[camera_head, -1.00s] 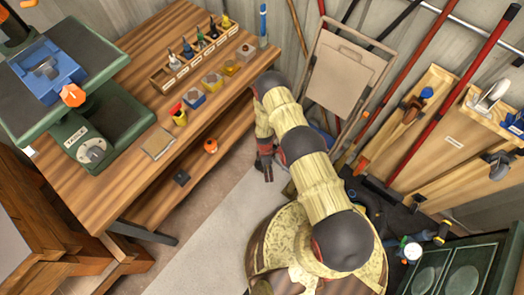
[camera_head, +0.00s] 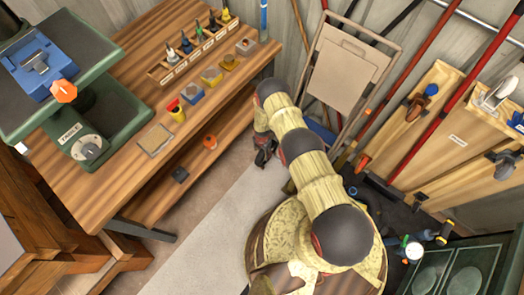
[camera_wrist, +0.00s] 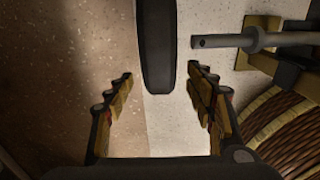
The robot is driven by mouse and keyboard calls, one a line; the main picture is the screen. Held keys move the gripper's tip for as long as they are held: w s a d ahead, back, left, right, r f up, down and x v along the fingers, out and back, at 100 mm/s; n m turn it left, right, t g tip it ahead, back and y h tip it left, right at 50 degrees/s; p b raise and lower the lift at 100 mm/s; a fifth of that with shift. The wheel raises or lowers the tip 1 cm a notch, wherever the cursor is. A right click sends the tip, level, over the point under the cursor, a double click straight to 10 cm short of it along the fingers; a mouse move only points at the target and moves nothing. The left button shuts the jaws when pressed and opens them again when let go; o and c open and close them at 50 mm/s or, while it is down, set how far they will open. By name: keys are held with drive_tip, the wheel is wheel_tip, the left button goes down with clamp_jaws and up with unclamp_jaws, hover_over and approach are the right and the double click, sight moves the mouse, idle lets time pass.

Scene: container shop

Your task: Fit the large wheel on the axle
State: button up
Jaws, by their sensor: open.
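My gripper (camera_wrist: 160,74) is open in the wrist view, with one jointed finger on each side and nothing clamped between them. A dark, round-ended band (camera_wrist: 156,45) stands upright ahead, its lower end between the fingertips; it looks like the large wheel seen edge-on. To its right, a grey metal rod (camera_wrist: 235,41) with a hole near its end points toward the band and looks like the axle. A gap shows between rod and band. In the head view my gripper (camera_head: 264,157) is low beside the workbench, partly hidden by my arm; wheel and axle cannot be made out there.
A woven brown thing (camera_wrist: 290,130) lies close to the right finger. The wooden workbench (camera_head: 95,180) stands left of my arm. A folding chair (camera_head: 345,75) and leaning boards (camera_head: 450,130) stand by the wall. Pale floor (camera_head: 215,235) lies open between bench and me.

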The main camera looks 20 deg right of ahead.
drive_tip(key=shift+f+b, duration=0.7)
drive_tip(key=shift+f, duration=1.4)
drive_tip(key=c, duration=0.4)
clamp_jaws()
drive_tip(key=shift+w, duration=0.1)
